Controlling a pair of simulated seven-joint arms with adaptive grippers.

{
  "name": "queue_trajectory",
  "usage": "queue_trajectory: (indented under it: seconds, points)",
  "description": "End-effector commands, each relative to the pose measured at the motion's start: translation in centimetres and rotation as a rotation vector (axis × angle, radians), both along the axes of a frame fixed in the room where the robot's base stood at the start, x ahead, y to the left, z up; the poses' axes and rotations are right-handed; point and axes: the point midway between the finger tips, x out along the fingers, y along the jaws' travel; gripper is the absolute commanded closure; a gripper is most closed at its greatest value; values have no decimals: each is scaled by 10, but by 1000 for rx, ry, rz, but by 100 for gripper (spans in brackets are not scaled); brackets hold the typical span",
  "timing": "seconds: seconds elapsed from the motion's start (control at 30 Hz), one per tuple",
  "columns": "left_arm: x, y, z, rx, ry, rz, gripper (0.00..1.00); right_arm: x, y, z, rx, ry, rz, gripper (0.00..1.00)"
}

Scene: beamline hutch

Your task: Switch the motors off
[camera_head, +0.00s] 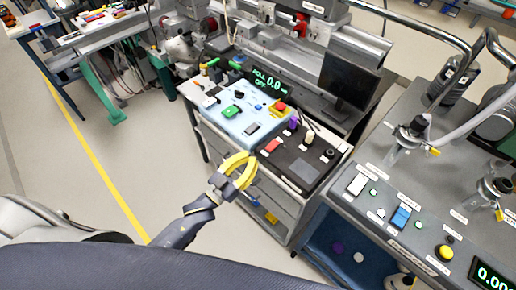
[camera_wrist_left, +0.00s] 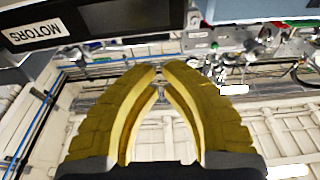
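My left gripper (camera_head: 248,160) has yellow fingers and is in front of the bench edge, beside the black control panel (camera_head: 318,167). In the left wrist view its curved fingertips (camera_wrist_left: 160,68) meet or nearly meet, with nothing between them. The panel carries a red rocker (camera_head: 272,145) and purple, cream and black knobs. In the left wrist view a white MOTORS label (camera_wrist_left: 35,31) shows upside down on a dark surface at the top left. My right gripper is not in view.
A light-blue control box (camera_head: 244,115) with a green switch (camera_head: 232,111), a red button (camera_head: 280,106) and a display showing 0.0 and OFF adjoins the panel. A monitor (camera_head: 347,82) stands behind. A grey console (camera_head: 425,220) is at right. Open floor lies left.

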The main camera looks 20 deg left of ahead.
Motion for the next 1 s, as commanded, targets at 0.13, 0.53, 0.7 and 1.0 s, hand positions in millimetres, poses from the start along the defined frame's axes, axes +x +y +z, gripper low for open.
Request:
queue_trajectory:
  seconds: [0.13, 0.53, 0.7, 1.0]
  points:
    - [-10, 6, -7, 1, 1, 1, 100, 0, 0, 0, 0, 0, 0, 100]
    - [-15, 9, -11, 1, 0, 0, 100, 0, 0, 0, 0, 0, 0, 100]
    - [-15, 9, -11, 1, 0, 0, 100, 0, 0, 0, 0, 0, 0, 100]
    - [-9, 19, -56, 119, 81, 47, 100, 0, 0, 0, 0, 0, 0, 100]
